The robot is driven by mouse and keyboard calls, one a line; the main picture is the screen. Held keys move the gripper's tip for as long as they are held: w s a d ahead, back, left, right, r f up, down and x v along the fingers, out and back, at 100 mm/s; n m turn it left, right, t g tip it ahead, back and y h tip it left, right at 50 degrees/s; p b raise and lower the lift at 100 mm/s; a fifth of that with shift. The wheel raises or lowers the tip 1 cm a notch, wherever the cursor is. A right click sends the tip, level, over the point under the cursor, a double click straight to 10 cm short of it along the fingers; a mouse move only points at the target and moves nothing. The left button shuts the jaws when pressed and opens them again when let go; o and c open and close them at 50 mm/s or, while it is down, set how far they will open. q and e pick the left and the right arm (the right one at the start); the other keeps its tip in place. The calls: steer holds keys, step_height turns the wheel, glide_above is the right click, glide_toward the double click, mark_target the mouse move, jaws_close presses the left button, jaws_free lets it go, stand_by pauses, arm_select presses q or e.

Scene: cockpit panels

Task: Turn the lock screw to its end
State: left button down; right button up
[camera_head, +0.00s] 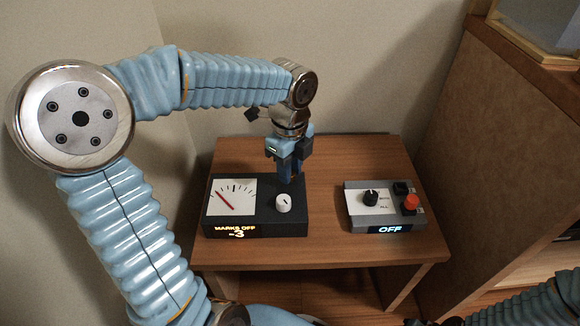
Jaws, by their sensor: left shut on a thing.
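A dark box (256,214) with a white dial face (222,205) and a red needle stands on the left part of the small wooden table. Its lit display reads "MARKS OFF" and what looks like -3. A white knob (284,204) sits on its right part. My left gripper (290,178) points down at the box's back right, just behind the white knob. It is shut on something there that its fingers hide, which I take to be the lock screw. My right gripper is not in view.
A grey control box (357,222) with a black knob (370,198), a red button (411,203) and an "OFF" display stands on the right of the table (330,160). A brown cabinet (500,150) rises at the right. Bare table lies between the boxes.

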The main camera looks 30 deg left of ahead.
arm_select(q)
steer(key=shift+n, duration=0.3)
steer(key=n+p, duration=0.1)
steer(key=n, duration=0.2)
steer(key=shift+r+n, duration=0.1)
steer(key=shift+n, duration=0.2)
steer(key=n+p, duration=0.1)
steer(key=n, duration=1)
steer(key=shift+n, duration=0.4)
steer(key=n, duration=0.5)
steer(key=shift+n, duration=0.3)
steer(key=c, duration=0.9)
jaws_free()
